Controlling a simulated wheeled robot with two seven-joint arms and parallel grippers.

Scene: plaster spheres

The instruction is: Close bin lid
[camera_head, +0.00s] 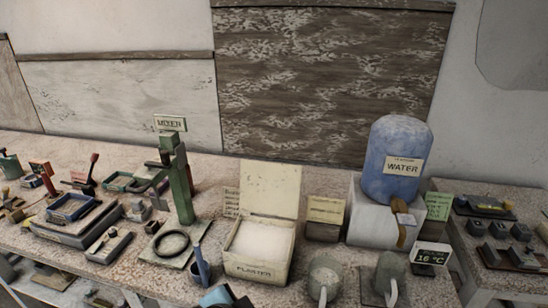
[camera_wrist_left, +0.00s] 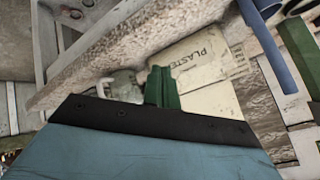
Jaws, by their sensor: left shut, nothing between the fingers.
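The cream plaster bin (camera_head: 257,271) stands on the bench, full of white powder. Its lid (camera_head: 270,187) stands open, upright along the back edge. In the left wrist view the bin's lettered front (camera_wrist_left: 212,48) shows at a slant, partly hidden behind the green fingers. My left gripper (camera_wrist_left: 162,86) is shut and empty, in front of the bin. In the head view only a teal part of my left arm shows at the bottom edge, left of and below the bin. My right gripper is in neither view.
A dark blue upright tube (camera_head: 200,268) stands just left of the bin. A green mixer stand (camera_head: 183,190) is behind it on the left. Two grey-green mugs (camera_head: 324,278) stand to the right. A blue water container (camera_head: 395,160) sits on a pale block.

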